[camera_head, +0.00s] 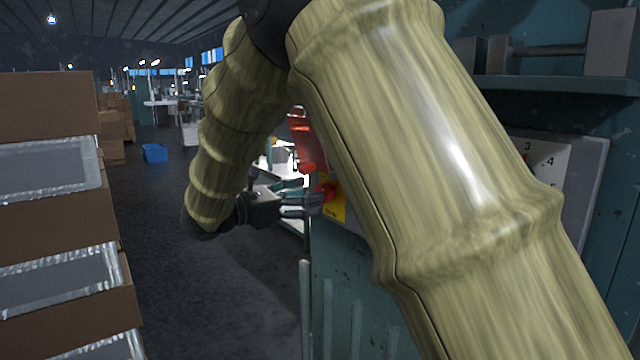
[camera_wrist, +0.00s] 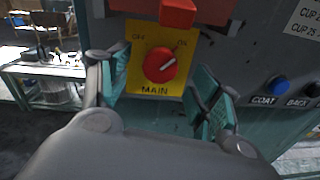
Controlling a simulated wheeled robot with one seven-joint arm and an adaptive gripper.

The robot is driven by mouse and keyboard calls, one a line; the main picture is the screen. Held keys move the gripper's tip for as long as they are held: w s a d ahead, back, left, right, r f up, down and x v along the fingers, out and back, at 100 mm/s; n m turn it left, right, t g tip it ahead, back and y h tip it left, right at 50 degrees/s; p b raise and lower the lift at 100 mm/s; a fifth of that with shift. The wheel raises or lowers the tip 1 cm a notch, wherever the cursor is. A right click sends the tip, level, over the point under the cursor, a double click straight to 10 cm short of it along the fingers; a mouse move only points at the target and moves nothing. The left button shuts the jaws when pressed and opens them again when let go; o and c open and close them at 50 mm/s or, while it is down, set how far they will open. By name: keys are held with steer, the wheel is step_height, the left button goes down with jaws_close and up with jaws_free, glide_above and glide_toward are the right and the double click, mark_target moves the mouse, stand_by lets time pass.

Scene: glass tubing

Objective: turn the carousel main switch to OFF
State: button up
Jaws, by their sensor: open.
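The main switch is a round red knob (camera_wrist: 159,65) on a yellow plate (camera_wrist: 137,84) marked OFF at upper left, ON at upper right and MAIN below. Its white pointer line aims up and right, towards ON. In the head view the red knob (camera_head: 329,190) and yellow plate (camera_head: 335,208) show partly, beside my arm. My gripper (camera_wrist: 160,92) is open, its fingers spread left and right of the knob. In the head view my gripper (camera_head: 305,197) reaches the panel from the left. I cannot tell whether a finger touches the knob.
A red block (camera_wrist: 178,12) juts out just above the plate. A blue button (camera_wrist: 278,85) is to the right on the grey panel (camera_wrist: 255,50). A table (camera_wrist: 45,72) stands at left. Stacked cardboard boxes (camera_head: 45,105) fill the head view's left; open floor (camera_head: 200,290) lies between.

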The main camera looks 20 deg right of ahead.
steer(key=shift+p+x, duration=0.95)
steer(key=shift+x, duration=1)
steer(key=shift+c, duration=0.2)
steer(key=c, duration=1)
